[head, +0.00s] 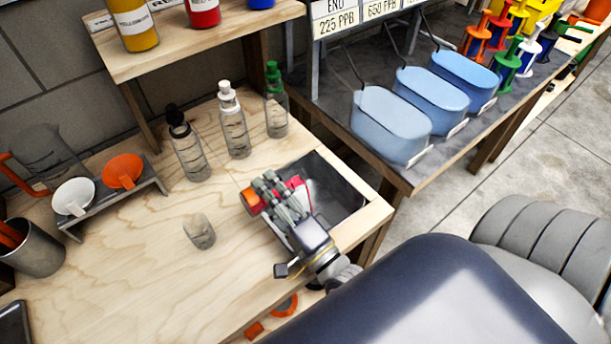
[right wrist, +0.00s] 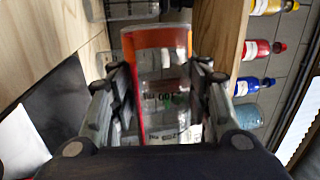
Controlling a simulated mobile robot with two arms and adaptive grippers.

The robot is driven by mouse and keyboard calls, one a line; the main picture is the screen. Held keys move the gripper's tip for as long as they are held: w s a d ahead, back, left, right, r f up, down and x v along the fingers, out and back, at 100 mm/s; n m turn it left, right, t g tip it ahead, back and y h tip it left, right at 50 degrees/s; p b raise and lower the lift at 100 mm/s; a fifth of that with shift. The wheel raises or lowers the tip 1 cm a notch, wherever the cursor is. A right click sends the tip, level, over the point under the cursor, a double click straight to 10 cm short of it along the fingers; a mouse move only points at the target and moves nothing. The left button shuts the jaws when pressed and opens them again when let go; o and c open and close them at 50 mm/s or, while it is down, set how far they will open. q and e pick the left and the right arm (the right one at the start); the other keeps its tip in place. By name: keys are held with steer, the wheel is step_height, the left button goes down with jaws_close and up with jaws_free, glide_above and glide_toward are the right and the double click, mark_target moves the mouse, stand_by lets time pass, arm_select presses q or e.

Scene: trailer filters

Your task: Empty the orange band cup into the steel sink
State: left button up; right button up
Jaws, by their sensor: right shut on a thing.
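My right gripper (head: 272,192) is shut on the orange band cup (head: 251,201), over the left edge of the steel sink (head: 335,185). In the right wrist view the cup (right wrist: 160,75) is a clear vessel with an orange band and dark markings. It sits between the two fingers (right wrist: 165,95). In the head view the fingers cover much of the cup, with orange and red showing around them. The cup looks tilted. I cannot tell what is in it. My left gripper is not in view.
A small clear cup (head: 199,232) stands left of the sink. Three bottles with black, white and green tops (head: 235,122) stand behind. A rack with white and orange scoops (head: 123,171) is at the left. Blue tanks (head: 430,100) stand on the right-hand bench.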

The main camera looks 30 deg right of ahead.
mark_target(292, 192)
steer(key=shift+d+f+m+h, duration=0.15)
steer(key=shift+d+m+h, duration=0.15)
steer(key=shift+m, duration=0.9)
stand_by(0.4)
steer(key=shift+d+r+m+p, duration=0.3)
steer(key=shift+r+m+p, duration=0.25)
steer(key=shift+m, duration=0.45)
stand_by(0.3)
steer(key=shift+w+d+f+m+h+b, duration=0.1)
steer(key=shift+d+f+m+h+b, duration=0.25)
steer(key=shift+m, duration=0.7)
steer(key=shift+d+f+m+h+b, duration=0.1)
steer(key=shift+d+f+m+h, duration=0.35)
steer(key=shift+m, duration=0.6)
stand_by(0.7)
steer(key=shift+d+r+m+h+p, duration=0.35)
steer(key=shift+d+r+m, duration=0.25)
steer(key=shift+m, duration=0.4)
stand_by(1.1)
